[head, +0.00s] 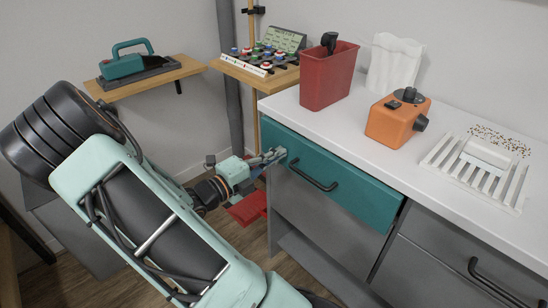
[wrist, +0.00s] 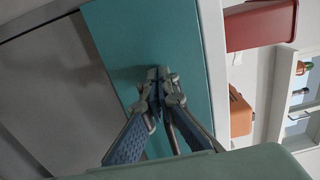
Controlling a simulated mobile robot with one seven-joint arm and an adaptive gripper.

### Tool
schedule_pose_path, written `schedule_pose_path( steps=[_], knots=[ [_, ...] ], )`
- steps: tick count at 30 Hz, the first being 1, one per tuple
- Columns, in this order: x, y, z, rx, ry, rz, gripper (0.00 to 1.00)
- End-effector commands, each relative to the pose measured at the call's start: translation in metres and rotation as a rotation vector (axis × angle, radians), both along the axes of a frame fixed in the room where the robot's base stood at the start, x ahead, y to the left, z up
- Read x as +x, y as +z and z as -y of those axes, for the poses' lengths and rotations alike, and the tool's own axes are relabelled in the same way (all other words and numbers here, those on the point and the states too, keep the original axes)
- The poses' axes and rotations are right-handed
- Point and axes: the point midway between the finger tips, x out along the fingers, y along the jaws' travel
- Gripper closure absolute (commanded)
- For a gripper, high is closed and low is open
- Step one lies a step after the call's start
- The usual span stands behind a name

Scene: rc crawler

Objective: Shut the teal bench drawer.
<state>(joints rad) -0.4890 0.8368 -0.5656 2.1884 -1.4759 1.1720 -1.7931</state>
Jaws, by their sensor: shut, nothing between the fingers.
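The teal drawer (head: 345,193) is under the white worktop, with a dark bar handle (head: 313,175) across its front. Its front looks nearly in line with the cabinet; a narrow dark gap shows at its right edge, and I cannot tell if it is fully flush. My gripper (head: 278,154) is shut and empty, with its fingertips at the left end of the teal front. In the wrist view my gripper (wrist: 160,76) has its tips together against or just short of the teal face (wrist: 190,50); contact is unclear. The handle is not visible there.
On the worktop (head: 350,125) stand a red bin (head: 328,78), an orange device (head: 398,120) and a white slatted rack (head: 475,172). A grey drawer (head: 440,262) is to the right. A red object (head: 247,208) lies low behind my gripper. A wooden shelf (head: 190,66) holds a teal tool.

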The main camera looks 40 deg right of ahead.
Motion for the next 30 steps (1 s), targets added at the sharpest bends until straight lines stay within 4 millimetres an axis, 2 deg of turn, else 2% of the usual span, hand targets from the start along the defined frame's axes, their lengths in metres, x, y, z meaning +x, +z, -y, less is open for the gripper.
schedule_pose_path(
  steps=[7, 15, 30],
  knots=[
    [0.0, 0.002, 0.006, -0.001, -0.002, 0.0, 1.0],
    [0.002, 0.003, 0.041, -0.001, -0.004, -0.001, 1.0],
    [0.002, 0.002, 0.04, -0.002, -0.002, 0.001, 1.0]
  ],
)
